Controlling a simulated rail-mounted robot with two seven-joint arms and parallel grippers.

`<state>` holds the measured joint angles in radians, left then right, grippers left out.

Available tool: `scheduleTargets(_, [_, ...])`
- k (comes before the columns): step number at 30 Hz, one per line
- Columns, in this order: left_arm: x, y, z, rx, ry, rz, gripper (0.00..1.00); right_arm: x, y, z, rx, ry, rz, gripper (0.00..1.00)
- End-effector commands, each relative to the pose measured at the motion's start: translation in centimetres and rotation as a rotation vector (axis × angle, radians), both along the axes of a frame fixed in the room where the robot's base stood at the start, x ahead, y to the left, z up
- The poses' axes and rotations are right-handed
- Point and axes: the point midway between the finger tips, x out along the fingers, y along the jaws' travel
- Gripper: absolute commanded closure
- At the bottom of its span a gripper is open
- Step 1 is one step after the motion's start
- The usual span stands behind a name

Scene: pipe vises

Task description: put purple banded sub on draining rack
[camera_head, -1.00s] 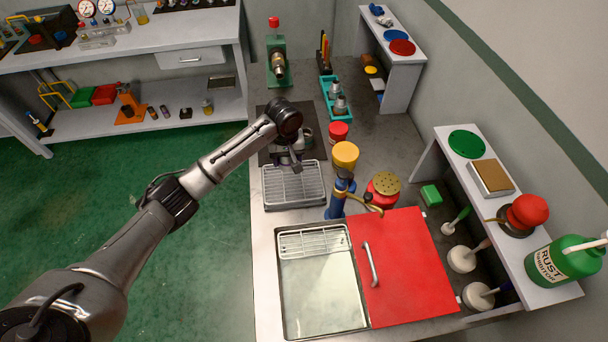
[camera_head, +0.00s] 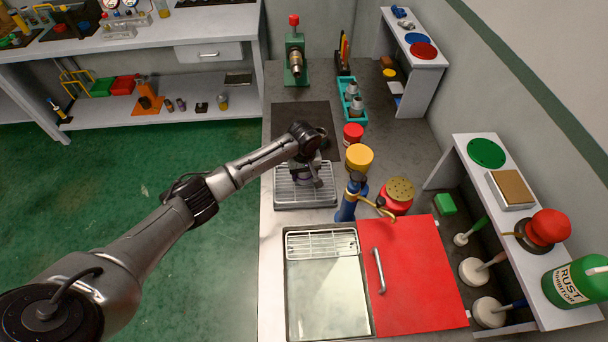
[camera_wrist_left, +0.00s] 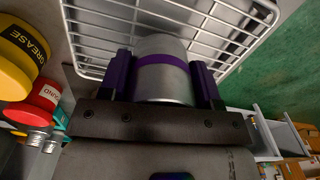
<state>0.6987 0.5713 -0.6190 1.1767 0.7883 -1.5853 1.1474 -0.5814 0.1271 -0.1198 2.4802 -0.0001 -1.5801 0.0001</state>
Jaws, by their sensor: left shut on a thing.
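The purple banded sub is a grey metal cylinder with a purple band (camera_wrist_left: 163,64) in the left wrist view. My left gripper (camera_wrist_left: 163,85) is shut on it, one purple-padded finger on each side. In the head view my left gripper (camera_head: 308,177) is over the far part of the draining rack (camera_head: 290,197), a white wire grid on a grey tray. The rack's wires also show in the left wrist view (camera_wrist_left: 92,38), beyond the sub. I cannot tell whether the sub touches the wires. My right gripper is not in view.
A blue stand with a yellow hose (camera_head: 349,200), a yellow grease tub (camera_head: 359,157) and a red tub (camera_head: 353,134) stand right of the rack. A sink (camera_head: 325,295) with a second wire rack (camera_head: 320,241) and a red lid (camera_head: 415,280) are in front. The dark mat (camera_head: 292,115) is behind.

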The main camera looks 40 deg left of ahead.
Motion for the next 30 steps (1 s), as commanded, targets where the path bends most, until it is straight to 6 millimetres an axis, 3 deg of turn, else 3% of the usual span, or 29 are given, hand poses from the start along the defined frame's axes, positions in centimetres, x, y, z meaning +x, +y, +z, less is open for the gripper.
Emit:
scheduleTargets(3, [0.02, 0.01, -0.97, -0.001, -0.001, 0.001, 0.79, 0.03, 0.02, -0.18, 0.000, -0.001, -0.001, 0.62])
scheduleTargets(14, [0.01, -0.03, -1.21, -0.001, -0.001, 0.000, 0.79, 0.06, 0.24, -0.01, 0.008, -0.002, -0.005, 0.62])
scheduleTargets(15, [-0.01, -0.03, -1.32, -0.001, 0.001, 0.000, 0.41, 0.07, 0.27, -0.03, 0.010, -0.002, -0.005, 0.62])
scheduleTargets(22, [-0.02, -0.01, -1.31, 0.000, 0.000, 0.000, 0.19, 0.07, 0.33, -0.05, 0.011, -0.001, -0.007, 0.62])
scheduleTargets(30, [-0.01, 0.01, -1.20, 0.000, 0.000, 0.000, 0.17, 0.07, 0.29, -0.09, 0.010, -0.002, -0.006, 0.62])
